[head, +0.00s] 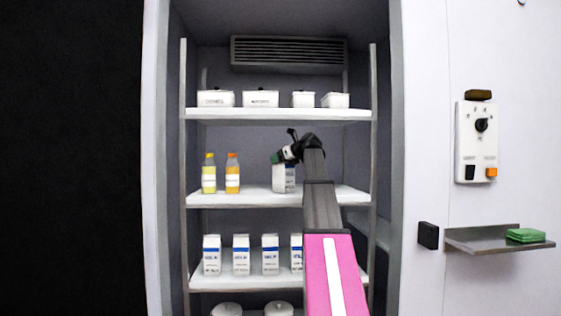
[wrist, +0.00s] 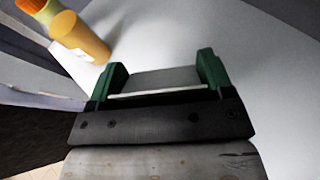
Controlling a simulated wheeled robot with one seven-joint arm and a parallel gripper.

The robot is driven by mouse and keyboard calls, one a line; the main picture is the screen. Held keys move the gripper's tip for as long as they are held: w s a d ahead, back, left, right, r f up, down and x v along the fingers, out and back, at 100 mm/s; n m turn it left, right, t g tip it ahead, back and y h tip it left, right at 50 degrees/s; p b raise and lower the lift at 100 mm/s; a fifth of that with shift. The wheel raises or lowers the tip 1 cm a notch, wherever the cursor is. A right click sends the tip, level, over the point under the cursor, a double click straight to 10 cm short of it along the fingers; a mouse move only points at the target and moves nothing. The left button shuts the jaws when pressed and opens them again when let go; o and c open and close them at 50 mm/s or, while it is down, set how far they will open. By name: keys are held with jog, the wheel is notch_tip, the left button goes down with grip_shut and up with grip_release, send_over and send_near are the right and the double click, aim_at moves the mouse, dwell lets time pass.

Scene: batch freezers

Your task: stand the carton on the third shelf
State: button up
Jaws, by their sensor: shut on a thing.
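The white carton (head: 284,181) is upright over the shelf (head: 258,198) that also holds the bottles. Its base looks at or just above the shelf surface; I cannot tell if it touches. My gripper (head: 280,157) is at the carton's top, with my arm partly hiding its right side. In the wrist view, the green fingertips of my gripper (wrist: 162,76) are on either side of the carton's pale top (wrist: 155,82). The gripper is shut on it.
A yellow bottle (head: 209,174) and an orange bottle (head: 232,174) stand left of the carton. Tubs (head: 261,99) stand on the shelf above, several milk cartons (head: 241,255) below. Clear shelf separates bottles and carton. A rack post (head: 374,150) bounds the right side.

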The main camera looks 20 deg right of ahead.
jog(key=shift+f, duration=0.15)
jog(key=o, duration=1.7)
jog(key=shift+v, duration=3.8)
